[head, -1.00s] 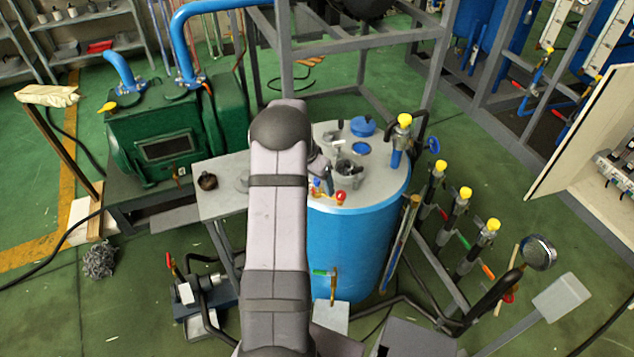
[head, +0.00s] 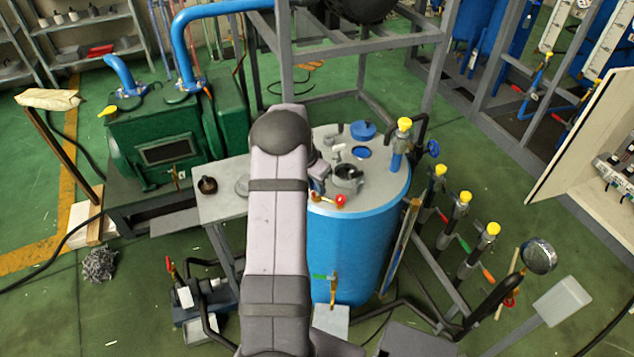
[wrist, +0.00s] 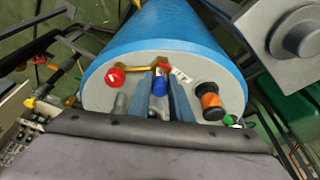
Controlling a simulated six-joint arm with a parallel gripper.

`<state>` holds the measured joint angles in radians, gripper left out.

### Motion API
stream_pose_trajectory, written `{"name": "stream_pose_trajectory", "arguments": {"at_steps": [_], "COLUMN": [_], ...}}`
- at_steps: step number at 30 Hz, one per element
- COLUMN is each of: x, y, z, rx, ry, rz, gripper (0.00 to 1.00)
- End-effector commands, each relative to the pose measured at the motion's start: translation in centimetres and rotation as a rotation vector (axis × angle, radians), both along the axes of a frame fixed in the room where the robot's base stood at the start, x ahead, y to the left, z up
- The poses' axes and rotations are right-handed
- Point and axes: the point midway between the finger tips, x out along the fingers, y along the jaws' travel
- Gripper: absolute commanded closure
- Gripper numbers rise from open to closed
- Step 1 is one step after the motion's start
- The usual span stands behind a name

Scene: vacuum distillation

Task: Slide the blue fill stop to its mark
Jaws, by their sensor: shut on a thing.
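In the wrist view the blue fill stop (wrist: 158,86) shows as a small blue piece between the tips of my gripper (wrist: 160,92). The two blue-grey fingers are closed on its sides. It is above the grey lid (wrist: 105,100) of the blue tank (wrist: 160,35). Its mark cannot be made out. In the head view my arm covers the left part of the lid, and the fill stop and fingertips are largely hidden behind it. The blue tank (head: 355,250) stands upright just right of my arm.
A red knob (wrist: 115,77) on a brass fitting (wrist: 145,67) is close beside my fingers. An orange-and-black cylinder (wrist: 210,100) stands on the other side. Yellow-capped valves (head: 461,205) stand right of the tank, and a green machine (head: 165,145) is at the left.

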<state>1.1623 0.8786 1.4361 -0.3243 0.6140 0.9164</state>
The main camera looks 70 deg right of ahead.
Motion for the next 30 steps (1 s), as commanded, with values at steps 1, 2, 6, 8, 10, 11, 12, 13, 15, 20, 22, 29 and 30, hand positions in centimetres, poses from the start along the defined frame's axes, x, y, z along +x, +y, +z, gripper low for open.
{"name": "stream_pose_trajectory", "arguments": {"at_steps": [1, 2, 6, 8, 10, 11, 12, 13, 15, 20, 22, 29, 30], "x": [0.0, 0.0, 0.0, 0.0, 0.0, 0.0, 0.0, 0.0, 0.0, 0.0, 0.0, 0.0, 0.0], "y": [0.0, 0.0, 0.0, 0.0, 0.0, 0.0, 0.0, 0.0, 0.0, 0.0, -0.1, 0.0, 0.0], "z": [0.0, 0.0, 0.0, 0.1, 0.2, 0.2, 0.4, 0.5, 0.8, 1.5, 1.8, 2.8, 3.0], "rx": [0.0, 0.0, 0.0, 0.0, 0.0, 0.0, 0.0, -0.001, -0.001, -0.002, -0.002, -0.001, -0.001], "ry": [0.0, 0.0, 0.0, 0.0, 0.0, 0.0, 0.0, 0.0, -0.001, 0.0, 0.0, 0.001, 0.001], "rz": [0.0, 0.0, 0.0, 0.0, 0.0, 0.0, 0.0, 0.0, 0.0, 0.001, 0.001, 0.001, 0.001], "gripper": [0.97, 0.97, 0.97, 0.97, 0.97, 0.97, 0.97, 0.97, 0.97, 0.97, 0.97, 0.97, 0.97]}}
